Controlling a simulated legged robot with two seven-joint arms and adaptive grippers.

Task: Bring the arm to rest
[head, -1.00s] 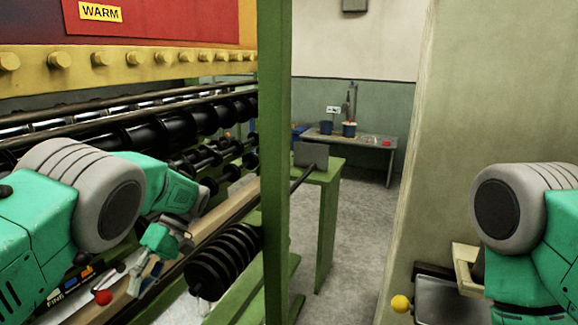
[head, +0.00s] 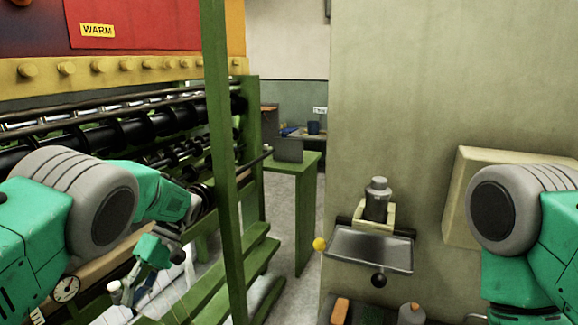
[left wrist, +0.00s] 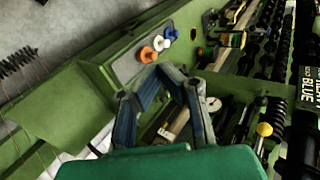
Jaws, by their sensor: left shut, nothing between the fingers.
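My left arm comes in from the left in the head view, in front of the machine. Its left gripper (head: 126,292) is low beside the machine's front, partly blurred against the clutter there. In the left wrist view the left gripper (left wrist: 164,72) has its fingertips together with nothing between them, over a green machine frame. My right arm (head: 520,225) shows only as its upper part at the right edge of the head view. Its gripper is out of view.
A green post (head: 222,160) stands just right of my left arm. The machine's black rollers (head: 110,135) run behind it. A green table (head: 300,160) stands farther back. A metal tray (head: 370,250) is fixed to the right wall. Orange, white and blue knobs (left wrist: 157,42) sit near the left fingertips.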

